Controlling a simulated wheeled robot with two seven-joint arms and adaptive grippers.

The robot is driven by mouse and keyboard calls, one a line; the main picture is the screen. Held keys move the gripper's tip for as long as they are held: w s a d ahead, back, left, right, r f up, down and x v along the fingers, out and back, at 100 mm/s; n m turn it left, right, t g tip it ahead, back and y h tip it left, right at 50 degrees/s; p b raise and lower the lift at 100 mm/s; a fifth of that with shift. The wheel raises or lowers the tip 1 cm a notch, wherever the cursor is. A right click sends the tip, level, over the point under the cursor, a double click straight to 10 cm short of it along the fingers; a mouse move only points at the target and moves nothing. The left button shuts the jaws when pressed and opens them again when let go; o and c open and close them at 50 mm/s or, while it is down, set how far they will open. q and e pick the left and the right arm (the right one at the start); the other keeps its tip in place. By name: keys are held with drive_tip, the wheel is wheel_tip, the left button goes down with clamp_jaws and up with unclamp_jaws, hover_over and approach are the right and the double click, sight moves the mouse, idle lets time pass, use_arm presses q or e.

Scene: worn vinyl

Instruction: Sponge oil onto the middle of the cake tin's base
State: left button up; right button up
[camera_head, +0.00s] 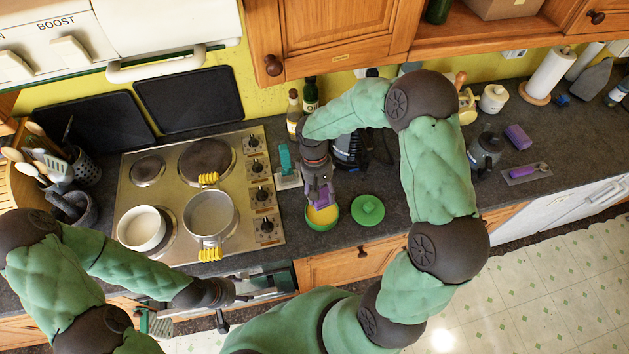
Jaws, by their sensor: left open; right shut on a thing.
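A round grey metal vessel (208,219) with yellow grips on two sides stands on the hob; it looks most like the cake tin, and its base shows bare inside. Yellow oil (323,215) shows in the bowl. The sponge is at the bowl's mouth; whether it touches the oil I cannot tell. My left gripper (233,304) is open and empty, low in front of the counter's front edge.
A white pan (141,229) stands left of the grey vessel on the hob (256,143). A green lid (368,210) lies right of the bowl. Bottles (310,97) stand behind my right gripper. Another purple block (518,137) lies far right. Dark counter is clear right of the lid.

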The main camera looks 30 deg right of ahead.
sight(320, 203)
drive_tip(key=shift+f+b, duration=1.9)
drive_tip(key=shift+f, duration=1.15)
drive_tip(key=shift+s+f+b, duration=0.1)
drive_tip(key=shift+f+b, duration=0.3)
drive_tip(key=shift+r, duration=0.1)
drive_tip(key=shift+r+p, duration=2.4)
drive_tip(key=shift+r, duration=1.1)
drive_tip(key=shift+c, duration=0.2)
